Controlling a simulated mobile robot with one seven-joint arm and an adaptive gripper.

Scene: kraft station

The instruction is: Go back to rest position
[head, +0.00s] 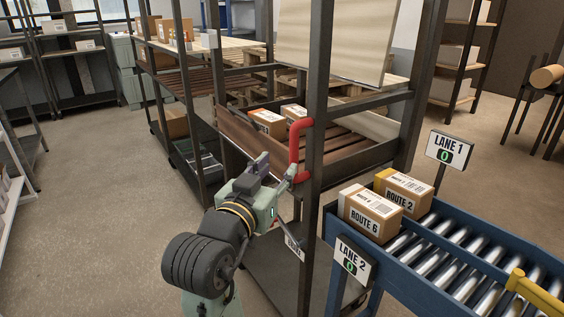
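My gripper (289,185) is at the end of my green and grey arm, in the middle of the head view. It is close beside a dark metal rack post. A red handle (298,150) is fixed to that post, and the gripper's tip overlaps the handle's lower end in the picture. I cannot tell whether they touch. The fingers are small and partly hidden, so their opening is unclear. I see no box held in the gripper.
The metal rack (318,130) stands directly beside my gripper, with boxes (268,122) on its shelf. A blue roller conveyor (455,215) on the right carries ROUTE 6 (365,224) and ROUTE 2 (402,200) boxes, beside LANE signs (449,149). Open floor (100,200) lies left.

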